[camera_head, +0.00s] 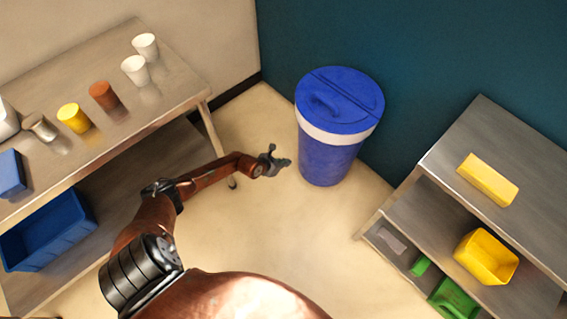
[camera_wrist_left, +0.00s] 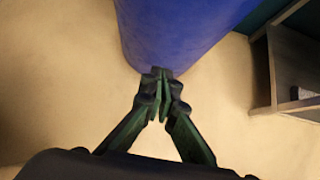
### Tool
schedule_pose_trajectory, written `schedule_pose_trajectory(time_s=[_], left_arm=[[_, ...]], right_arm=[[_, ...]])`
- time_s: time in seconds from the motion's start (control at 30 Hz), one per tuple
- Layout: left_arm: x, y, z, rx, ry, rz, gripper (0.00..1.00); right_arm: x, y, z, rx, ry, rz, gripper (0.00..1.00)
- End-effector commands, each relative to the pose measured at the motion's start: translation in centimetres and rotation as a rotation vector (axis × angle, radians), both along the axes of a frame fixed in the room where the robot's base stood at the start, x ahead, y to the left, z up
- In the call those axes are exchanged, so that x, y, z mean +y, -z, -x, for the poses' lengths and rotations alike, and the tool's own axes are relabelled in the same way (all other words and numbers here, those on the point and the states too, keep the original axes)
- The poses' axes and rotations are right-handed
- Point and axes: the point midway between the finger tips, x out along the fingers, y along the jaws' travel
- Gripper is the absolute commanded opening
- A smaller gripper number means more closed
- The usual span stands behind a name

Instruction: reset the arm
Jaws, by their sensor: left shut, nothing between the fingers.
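My left arm reaches in from the lower left of the head view. Its left gripper (camera_head: 281,163) is over the open floor, between the left table and the blue bin. In the left wrist view the left gripper (camera_wrist_left: 160,78) has its fingertips together with nothing between them. The blue bin (camera_wrist_left: 175,35) is right behind the fingertips there; I cannot tell whether they touch it. My right gripper is not in view.
A metal table (camera_head: 160,110) at left holds several cups and a blue box (camera_head: 10,172); a blue crate (camera_head: 48,240) sits below. The lidded blue bin (camera_head: 328,160) stands at the back. A shelf (camera_head: 510,130) at right holds yellow and green items. The middle floor is clear.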

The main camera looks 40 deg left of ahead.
Motion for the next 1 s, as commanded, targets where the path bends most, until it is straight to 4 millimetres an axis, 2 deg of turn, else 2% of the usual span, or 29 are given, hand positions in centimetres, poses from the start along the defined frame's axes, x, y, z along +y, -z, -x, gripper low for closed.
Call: schedule_pose_trajectory(time_s=[0.2,0.43,0.53,0.63,0.7,0.8,0.87,0.97,1.0], left_arm=[[0.1,-0.4,0.4,0.000,-0.001,-0.001,0.00],[-0.1,-0.3,0.4,-0.002,-0.003,0.006,0.00],[-1.9,-0.5,0.8,-0.029,-0.028,0.076,0.00],[-5.9,-1.5,1.8,-0.099,-0.116,0.264,0.00],[-8.3,-3.1,2.9,-0.165,-0.238,0.448,0.00],[-9.5,-5.3,5.2,-0.248,-0.481,0.726,0.00],[-8.6,-6.2,7.0,-0.289,-0.658,0.875,0.00],[-6.0,-5.9,11.3,-0.331,-0.993,1.084,0.00],[-4.8,-5.2,13.6,-0.339,-1.137,1.152,0.00]], right_arm=[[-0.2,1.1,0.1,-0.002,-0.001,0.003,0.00],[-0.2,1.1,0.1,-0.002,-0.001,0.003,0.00],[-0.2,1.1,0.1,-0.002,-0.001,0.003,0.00],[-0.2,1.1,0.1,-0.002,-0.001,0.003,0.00],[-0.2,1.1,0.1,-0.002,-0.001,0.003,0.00],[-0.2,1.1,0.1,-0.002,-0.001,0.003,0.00],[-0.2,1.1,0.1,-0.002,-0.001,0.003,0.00],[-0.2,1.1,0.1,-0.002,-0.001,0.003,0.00],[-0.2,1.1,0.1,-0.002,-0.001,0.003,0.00]])
